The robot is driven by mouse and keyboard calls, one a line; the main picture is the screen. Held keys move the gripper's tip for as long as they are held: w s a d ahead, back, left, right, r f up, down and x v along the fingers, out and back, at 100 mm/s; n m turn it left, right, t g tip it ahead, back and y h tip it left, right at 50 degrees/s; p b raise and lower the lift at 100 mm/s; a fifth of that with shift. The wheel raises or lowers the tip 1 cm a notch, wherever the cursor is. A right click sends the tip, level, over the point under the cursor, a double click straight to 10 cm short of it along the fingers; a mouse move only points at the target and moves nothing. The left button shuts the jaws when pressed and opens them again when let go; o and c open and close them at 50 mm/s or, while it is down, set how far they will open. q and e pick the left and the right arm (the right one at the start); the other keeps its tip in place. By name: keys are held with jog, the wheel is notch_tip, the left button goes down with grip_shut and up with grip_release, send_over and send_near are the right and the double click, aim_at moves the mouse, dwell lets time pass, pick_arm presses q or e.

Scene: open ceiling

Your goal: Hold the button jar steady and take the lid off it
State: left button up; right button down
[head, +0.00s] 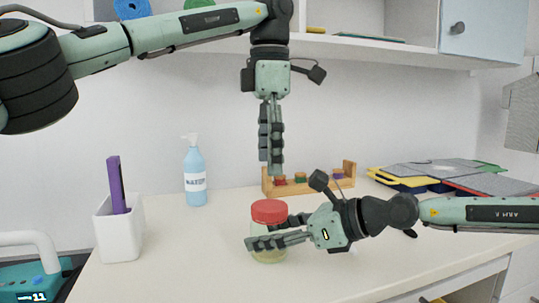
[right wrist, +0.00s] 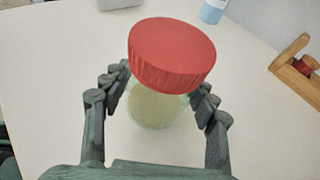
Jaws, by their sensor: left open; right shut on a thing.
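The button jar (head: 270,256) stands upright on the table with its red lid (head: 269,211) on top. In the right wrist view the red lid (right wrist: 172,52) sits above the pale, see-through jar body (right wrist: 155,106). My right gripper (head: 278,231) comes in from the right and is shut on the jar body below the lid, a finger on each side. My left gripper (head: 271,168) points straight down above the lid, open and empty, clear of the jar. Its fingers overlap in the head view. The jar's contents are too blurred to tell.
A blue pump bottle (head: 195,176) and a white holder (head: 118,232) with a purple item (head: 117,185) stand left. A wooden rack (head: 312,182) is behind the jar. Folders (head: 430,175) lie at the right. A shelf (head: 370,45) hangs above. The table front is clear.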

aim_at(270, 205)
pick_arm(q)
jog(key=m, duration=1.4)
jog(key=shift+m, duration=0.4)
jog(key=m, duration=0.5)
jog(key=shift+m, duration=0.3)
jog(key=shift+f+m, duration=0.3)
jog(key=shift+f, duration=3.7)
